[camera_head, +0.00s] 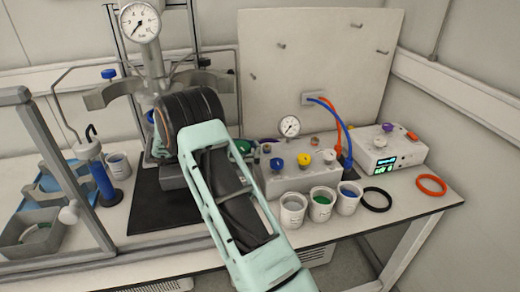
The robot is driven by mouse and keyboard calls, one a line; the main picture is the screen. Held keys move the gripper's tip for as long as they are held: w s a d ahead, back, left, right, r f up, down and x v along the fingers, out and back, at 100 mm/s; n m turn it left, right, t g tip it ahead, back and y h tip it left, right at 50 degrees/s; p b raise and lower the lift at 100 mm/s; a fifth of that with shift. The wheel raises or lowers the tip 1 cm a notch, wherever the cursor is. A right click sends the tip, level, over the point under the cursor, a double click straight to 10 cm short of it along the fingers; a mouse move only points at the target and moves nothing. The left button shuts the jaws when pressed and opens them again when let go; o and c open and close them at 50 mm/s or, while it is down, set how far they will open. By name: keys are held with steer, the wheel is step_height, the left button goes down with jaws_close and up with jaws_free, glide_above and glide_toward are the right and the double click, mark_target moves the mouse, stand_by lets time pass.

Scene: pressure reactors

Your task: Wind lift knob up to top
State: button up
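The reactor stand (152,65) rises at the back left, with a round pressure gauge (140,22) on top and curved grey clamp halves (112,92) at its sides.
A valve box (300,178) with several coloured knobs stands right of my arm, with cups (293,208) before it. A white control box (390,150), a black ring (377,199) and an orange ring (431,185) lie further right. A grey frame (60,165) stands at left.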

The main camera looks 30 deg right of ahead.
steer(key=o, duration=0.5)
steer(key=shift+o, duration=0.2)
step_height(320, 180, up, 10)
